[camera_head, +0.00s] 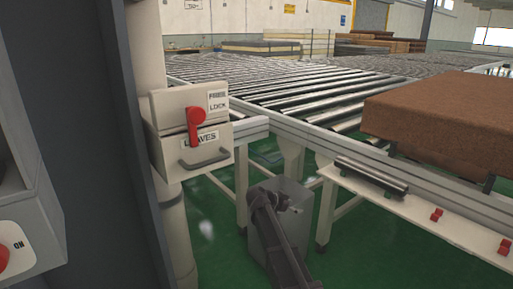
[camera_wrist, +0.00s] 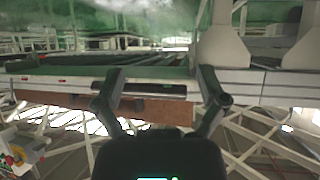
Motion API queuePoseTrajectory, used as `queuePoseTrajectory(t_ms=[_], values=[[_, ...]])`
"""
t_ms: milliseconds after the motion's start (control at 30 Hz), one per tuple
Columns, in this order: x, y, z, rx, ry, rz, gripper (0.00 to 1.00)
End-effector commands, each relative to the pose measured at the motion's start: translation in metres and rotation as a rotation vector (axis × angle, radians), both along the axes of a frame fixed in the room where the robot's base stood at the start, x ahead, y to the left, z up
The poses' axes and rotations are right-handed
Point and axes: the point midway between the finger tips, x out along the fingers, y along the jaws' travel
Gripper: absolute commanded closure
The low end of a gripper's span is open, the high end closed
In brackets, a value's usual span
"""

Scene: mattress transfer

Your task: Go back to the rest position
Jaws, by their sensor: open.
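My gripper (camera_wrist: 160,80) is open in the wrist view, its two dark fingers spread wide with nothing between them. Through the gap I see a dark metal roller bar and, beyond it, the conveyor's side. In the head view my dark arm (camera_head: 280,235) reaches up from the bottom, in front of a grey box (camera_head: 297,222) under the conveyor. The fingertips are hard to make out there. The wrist picture looks upside down.
A control box with a red lever (camera_head: 195,118), marked FREE and LOCK, stands left of the roller conveyor (camera_head: 300,85). A brown mattress (camera_head: 440,115) lies on the conveyor at right. A white ledge (camera_head: 400,205) carries a metal roller (camera_head: 372,177) and red blocks. Green floor shows below.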

Motion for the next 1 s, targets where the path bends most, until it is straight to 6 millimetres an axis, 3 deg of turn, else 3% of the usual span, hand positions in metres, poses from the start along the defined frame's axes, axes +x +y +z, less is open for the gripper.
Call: queuePoseTrajectory(t_ms=[267, 500, 800, 1000], values=[[-0.058, -0.022, -0.023, 0.097, 0.243, 0.079, 0.08], [-0.127, -0.033, -0.048, 0.246, 0.521, 0.253, 0.08], [-0.210, -0.027, -0.066, 0.442, 0.779, 0.573, 0.08], [-0.247, -0.018, -0.070, 0.530, 0.860, 0.768, 0.08]])
